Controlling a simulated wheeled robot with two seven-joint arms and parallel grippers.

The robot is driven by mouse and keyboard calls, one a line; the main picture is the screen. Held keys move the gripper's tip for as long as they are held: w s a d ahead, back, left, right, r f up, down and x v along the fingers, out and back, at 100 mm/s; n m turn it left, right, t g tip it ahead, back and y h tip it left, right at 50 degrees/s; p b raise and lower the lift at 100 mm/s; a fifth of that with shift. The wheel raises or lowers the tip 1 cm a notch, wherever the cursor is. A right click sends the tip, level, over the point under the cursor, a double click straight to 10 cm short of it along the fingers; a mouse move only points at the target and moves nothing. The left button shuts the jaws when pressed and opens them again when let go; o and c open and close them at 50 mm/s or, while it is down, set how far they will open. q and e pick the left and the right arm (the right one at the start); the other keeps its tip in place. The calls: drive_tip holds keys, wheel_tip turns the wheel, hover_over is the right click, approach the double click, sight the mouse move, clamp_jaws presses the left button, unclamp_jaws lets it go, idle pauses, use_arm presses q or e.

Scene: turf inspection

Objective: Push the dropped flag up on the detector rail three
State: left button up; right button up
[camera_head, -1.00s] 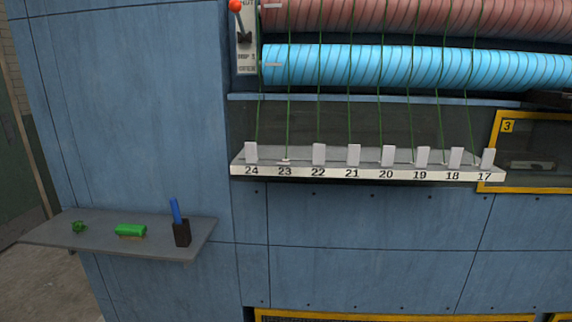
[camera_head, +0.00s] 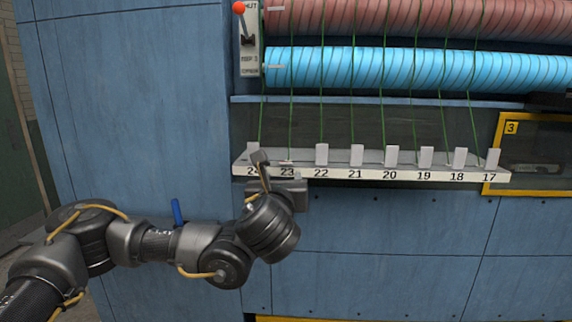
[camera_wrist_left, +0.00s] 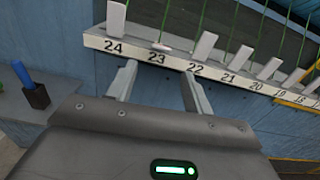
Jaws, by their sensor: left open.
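The detector rail (camera_head: 340,173) is a pale ledge numbered 24 to 17, with green yarns coming down to it. White flags stand upright above the other numbers, such as the flag at 22 (camera_head: 321,154). The flag at 23 (camera_head: 287,162) lies flat; it also shows in the left wrist view (camera_wrist_left: 161,47). My left gripper (camera_head: 277,174) is at the rail's left end, in front of 23, partly covering the 24 label. In the left wrist view its open, empty fingers (camera_wrist_left: 160,72) lie either side of 23, apart from the dropped flag. My right gripper is out of view.
Blue (camera_head: 420,68) and reddish rollers (camera_head: 410,18) lie above the rail. A red-knobbed lever (camera_head: 240,8) is at upper left. A yellow-framed window marked 3 (camera_head: 540,118) is at right. A blue pen-like item (camera_head: 177,212) stands behind my left arm.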

sight(286, 163)
use_arm(q)
drive_tip(key=shift+m, duration=0.3)
drive_tip(key=w+p, duration=0.6)
drive_tip(key=w+r+p, duration=0.1)
drive_tip(key=w+p, duration=0.2)
drive_tip(key=shift+w, duration=0.25)
drive_tip(key=shift+w+f, duration=0.25)
drive_tip(key=shift+w, duration=0.15)
